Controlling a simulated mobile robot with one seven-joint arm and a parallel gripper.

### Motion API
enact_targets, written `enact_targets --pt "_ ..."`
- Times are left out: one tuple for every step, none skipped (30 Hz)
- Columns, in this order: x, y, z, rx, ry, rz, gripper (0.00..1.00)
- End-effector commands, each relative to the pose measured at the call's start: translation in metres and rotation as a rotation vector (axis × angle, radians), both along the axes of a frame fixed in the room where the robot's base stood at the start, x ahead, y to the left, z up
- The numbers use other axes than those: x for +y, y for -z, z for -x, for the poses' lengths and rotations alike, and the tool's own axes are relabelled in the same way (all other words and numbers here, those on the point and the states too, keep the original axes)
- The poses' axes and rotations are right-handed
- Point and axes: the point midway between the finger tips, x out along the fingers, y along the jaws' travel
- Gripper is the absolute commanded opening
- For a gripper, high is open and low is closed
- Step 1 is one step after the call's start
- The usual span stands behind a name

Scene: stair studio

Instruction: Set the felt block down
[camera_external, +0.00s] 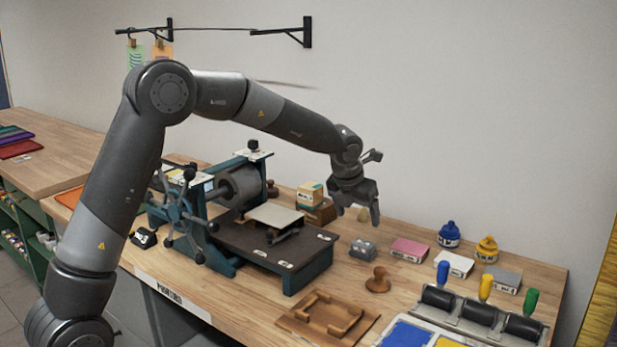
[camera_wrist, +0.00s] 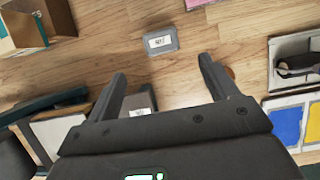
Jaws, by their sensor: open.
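My gripper (camera_external: 358,214) hangs above the right half of the workbench, its two fingers apart with nothing between them. In the wrist view, its fingertips (camera_wrist: 163,68) also stand wide apart. A small grey block with a white label (camera_wrist: 160,41) lies flat on the wood just beyond the fingertips; it may be the felt block, but its label is not readable. In the external view, a small grey piece (camera_external: 362,250) sits on the bench below my gripper. Another grey labelled piece (camera_wrist: 138,104) is partly hidden behind my gripper in the wrist view.
The printing press (camera_external: 265,240) stands left of my gripper. A pink block (camera_external: 410,249), a white block (camera_external: 455,264), ink bottles (camera_external: 449,234) and rollers (camera_external: 480,312) are to the right. A wooden knob (camera_external: 378,280) and a wooden frame (camera_external: 325,316) are in front. Bare wood lies between them.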

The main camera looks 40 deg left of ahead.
Motion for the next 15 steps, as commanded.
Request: enact_targets --pt "0.001 -0.004 0.002 -0.001 -0.005 0.002 0.79" --pt "0.001 -0.006 0.003 -0.002 -0.012 0.004 0.79" --pt "0.003 -0.01 0.006 -0.003 -0.033 0.01 0.79" --pt "0.005 -0.014 0.009 -0.005 -0.056 0.017 0.79" --pt "0.007 -0.019 0.014 -0.006 -0.087 0.026 0.79" --pt "0.012 -0.027 0.02 -0.01 -0.14 0.044 0.79" --pt "0.015 -0.033 0.027 -0.013 -0.189 0.061 0.79" --pt "0.02 -0.041 0.034 -0.017 -0.245 0.081 0.79" --pt "0.026 -0.051 0.045 -0.023 -0.329 0.111 0.79" --pt "0.031 -0.058 0.054 -0.028 -0.395 0.134 0.79" --pt "0.037 -0.066 0.063 -0.033 -0.464 0.16 0.79" --pt "0.043 -0.075 0.076 -0.038 -0.556 0.194 0.79" --pt "0.048 -0.081 0.086 -0.043 -0.624 0.22 0.79" --pt "0.053 -0.088 0.096 -0.048 -0.694 0.247 0.79" --pt "0.06 -0.095 0.109 -0.054 -0.787 0.285 0.79"
